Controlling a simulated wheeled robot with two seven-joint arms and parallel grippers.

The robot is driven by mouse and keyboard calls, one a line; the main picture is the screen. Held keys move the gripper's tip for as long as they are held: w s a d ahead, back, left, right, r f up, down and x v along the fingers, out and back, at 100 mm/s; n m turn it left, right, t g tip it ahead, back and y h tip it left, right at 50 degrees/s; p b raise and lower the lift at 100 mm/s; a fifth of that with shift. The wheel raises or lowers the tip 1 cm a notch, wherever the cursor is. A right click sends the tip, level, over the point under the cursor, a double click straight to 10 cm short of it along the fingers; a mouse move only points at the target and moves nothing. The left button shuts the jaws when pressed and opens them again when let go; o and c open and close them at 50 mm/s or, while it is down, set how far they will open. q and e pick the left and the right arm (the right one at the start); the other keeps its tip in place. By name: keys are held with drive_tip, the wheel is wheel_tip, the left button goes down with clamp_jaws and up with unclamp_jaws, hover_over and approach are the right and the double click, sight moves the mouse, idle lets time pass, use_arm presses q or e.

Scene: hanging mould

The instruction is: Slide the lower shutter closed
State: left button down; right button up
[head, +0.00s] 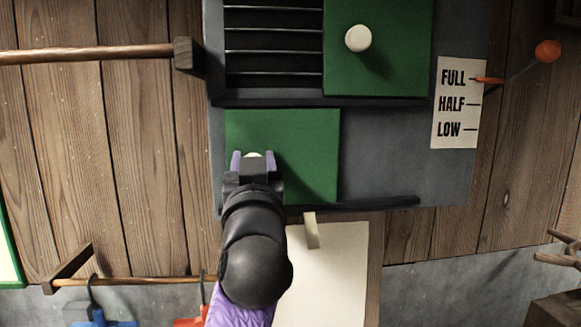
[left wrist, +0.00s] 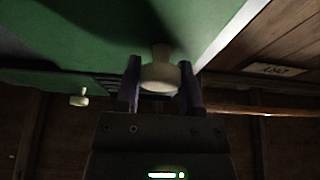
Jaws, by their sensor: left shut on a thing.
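The lower shutter (head: 302,150) is a green panel at the left end of its rail on the grey board; no slatted opening shows around it. Its white knob (left wrist: 161,72) sits between the fingers of my left gripper (head: 256,166), which is shut on it. In the head view the gripper hides most of the knob. The left gripper also shows in the left wrist view (left wrist: 160,88). My right gripper is not in view.
The upper green shutter (head: 395,70) with a white knob (head: 358,38) stands right of a slatted opening (head: 273,45). A FULL/HALF/LOW label (head: 458,103) and an orange-tipped lever (head: 546,51) are at right. Wooden rods (head: 90,54) stick out at left.

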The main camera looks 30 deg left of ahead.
use_arm(q)
drive_tip(key=shift+s+a, duration=0.4)
drive_tip(key=shift+a, duration=0.15)
drive_tip(key=c, duration=0.5)
unclamp_jaws()
drive_tip(key=shift+c, duration=0.2)
drive_tip(key=o, duration=0.3)
drive_tip(key=shift+s+a, duration=0.1)
drive_tip(key=shift+a, duration=0.15)
drive_tip(key=shift+d, duration=0.1)
drive_tip(key=shift+d, duration=0.1)
drive_tip(key=b+v, duration=0.9)
drive_tip(key=b, duration=0.1)
drive_tip(key=shift+s+d+b, duration=0.2)
drive_tip(key=shift+s+b, duration=0.05)
drive_tip(key=shift+b, duration=0.05)
